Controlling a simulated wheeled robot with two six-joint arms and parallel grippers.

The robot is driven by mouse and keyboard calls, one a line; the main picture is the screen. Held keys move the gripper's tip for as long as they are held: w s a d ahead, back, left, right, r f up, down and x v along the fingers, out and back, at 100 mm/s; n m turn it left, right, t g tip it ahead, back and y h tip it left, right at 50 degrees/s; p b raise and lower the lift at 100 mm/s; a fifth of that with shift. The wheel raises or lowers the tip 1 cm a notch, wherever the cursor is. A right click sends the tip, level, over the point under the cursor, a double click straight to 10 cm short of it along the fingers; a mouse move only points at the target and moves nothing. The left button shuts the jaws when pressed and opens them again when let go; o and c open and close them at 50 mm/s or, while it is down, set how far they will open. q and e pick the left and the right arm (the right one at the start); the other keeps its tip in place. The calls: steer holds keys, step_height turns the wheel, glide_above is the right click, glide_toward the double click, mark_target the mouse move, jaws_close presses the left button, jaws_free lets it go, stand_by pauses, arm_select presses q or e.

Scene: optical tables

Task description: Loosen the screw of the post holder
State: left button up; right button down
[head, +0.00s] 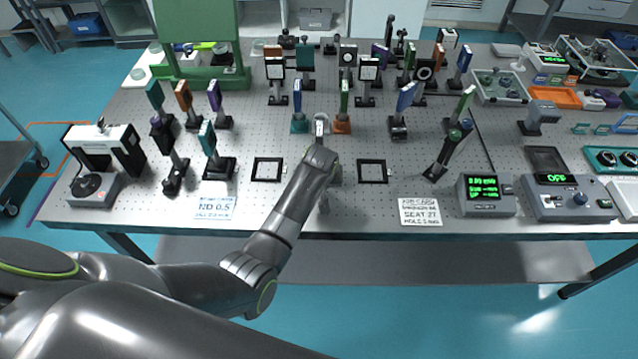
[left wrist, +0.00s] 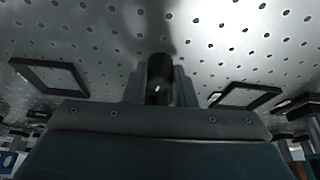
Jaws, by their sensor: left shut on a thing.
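My left gripper (head: 320,127) reaches over the table between the teal-based holder and the orange-based holder. In the left wrist view, my left gripper (left wrist: 157,88) is shut on a dark, round-ended piece (left wrist: 158,72), which looks like the screw of the post holder. The piece sits between the two fingers. The rest of its post holder is hidden behind my gripper and arm in the head view, so I cannot tell how far the screw is turned. My right gripper is in neither view.
The teal-based holder (head: 299,123) and the orange-based holder (head: 342,124) stand close on either side. Two flat black square frames (head: 267,170) (head: 372,172) lie nearer the front edge. Label cards (head: 215,208) (head: 419,212) and a green-display box (head: 486,195) are along the front. Several mounted optics stand behind.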

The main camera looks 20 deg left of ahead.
arm_select(q)
steer(key=shift+r+m+p, duration=0.15)
steer(key=shift+m+p, duration=0.35)
steer(key=shift+p, duration=0.15)
steer(key=shift+h, duration=0.3)
steer(key=o, duration=1)
steer(key=b+v, duration=0.1)
steer(key=v, duration=1.6)
steer(key=shift+s, duration=0.1)
